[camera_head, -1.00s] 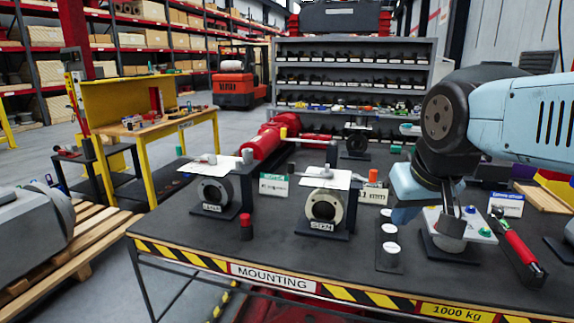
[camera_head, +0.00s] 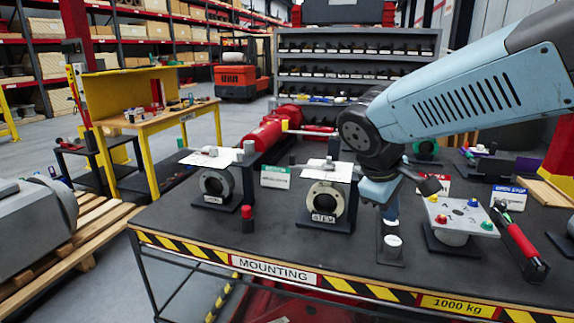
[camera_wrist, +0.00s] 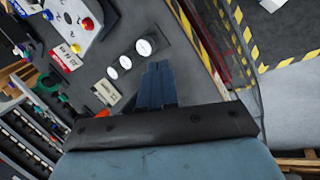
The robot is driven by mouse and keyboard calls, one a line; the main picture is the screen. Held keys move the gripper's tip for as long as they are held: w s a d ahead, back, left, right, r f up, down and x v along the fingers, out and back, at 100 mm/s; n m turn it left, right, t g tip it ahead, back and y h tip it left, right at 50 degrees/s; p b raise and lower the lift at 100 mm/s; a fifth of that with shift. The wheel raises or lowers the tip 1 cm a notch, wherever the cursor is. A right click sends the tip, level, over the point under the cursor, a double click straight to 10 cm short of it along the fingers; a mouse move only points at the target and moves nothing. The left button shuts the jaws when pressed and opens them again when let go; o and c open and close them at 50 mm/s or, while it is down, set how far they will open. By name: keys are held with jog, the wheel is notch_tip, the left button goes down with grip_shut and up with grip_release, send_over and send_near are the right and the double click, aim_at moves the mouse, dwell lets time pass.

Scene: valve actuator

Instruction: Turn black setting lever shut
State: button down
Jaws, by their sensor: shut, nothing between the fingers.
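My gripper (camera_head: 391,210) hangs over the bench, just right of the right valve body and above a dark strip of white discs. In the wrist view its dark blue fingers (camera_wrist: 158,84) are together, with nothing between them. The right valve body (camera_head: 325,203) has a pale ring face, a dark base and a white sheet on top. A grey valve body (camera_head: 217,188) with a similar sheet stands left of it. Small fittings sit on both tops. I cannot single out the black setting lever in either view.
The strip with white discs (camera_head: 392,240) lies below my gripper; its discs also show in the wrist view (camera_wrist: 125,62). A plate with coloured knobs (camera_head: 460,215) and a red-handled tool (camera_head: 518,238) are to the right. A red-topped post (camera_head: 247,215) stands at the front. A red cylinder (camera_head: 268,133) lies behind.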

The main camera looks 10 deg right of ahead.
jog(key=w+a+f+n+t+h, duration=0.1)
jog(key=w+a+n+h, duration=0.1)
jog(key=w+n+h, duration=0.3)
jog(key=n+t, duration=1.2)
jog(key=n, duration=0.5)
send_near(291, 160)
jog(key=shift+y, duration=0.4)
jog(key=x, duration=0.6)
jog(key=shift+w+d+r, duration=0.15)
jog(key=shift+w+d, duration=0.15)
jog(key=shift+w, duration=0.1)
jog(key=shift+w+m+g+h, duration=0.7)
jog(key=shift+w+h, duration=0.15)
jog(key=shift+h, duration=0.25)
jog(key=shift+s, duration=0.1)
